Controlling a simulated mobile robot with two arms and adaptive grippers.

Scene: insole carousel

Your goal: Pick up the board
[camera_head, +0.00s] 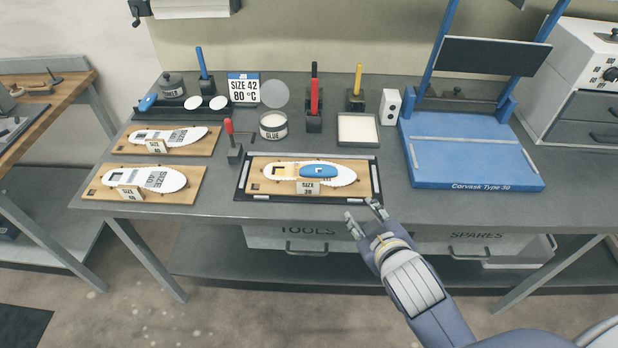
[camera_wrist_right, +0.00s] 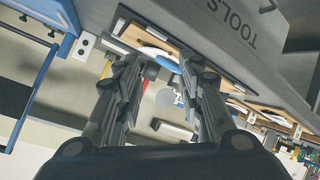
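A wooden board (camera_head: 248,170) lies in a black frame (camera_head: 240,190) at the front middle of the bench. It carries a white insole (camera_head: 345,175) with a blue piece (camera_head: 318,171) and a small tag that seems to read SIZE 38. Two more wooden boards with insoles lie to its left: a front one marked SIZE 40 (camera_head: 195,185) and one behind it (camera_head: 210,148). My right gripper (camera_head: 363,212) is open and empty, in front of the bench edge near the framed board's right corner. In the right wrist view its fingers (camera_wrist_right: 160,65) are spread. My left gripper is out of view.
A red-handled clamp (camera_head: 235,150) stands at the frame's back left corner. A blue press (camera_head: 470,165) is at right. Drawers (camera_head: 310,232) sit below the bench edge.

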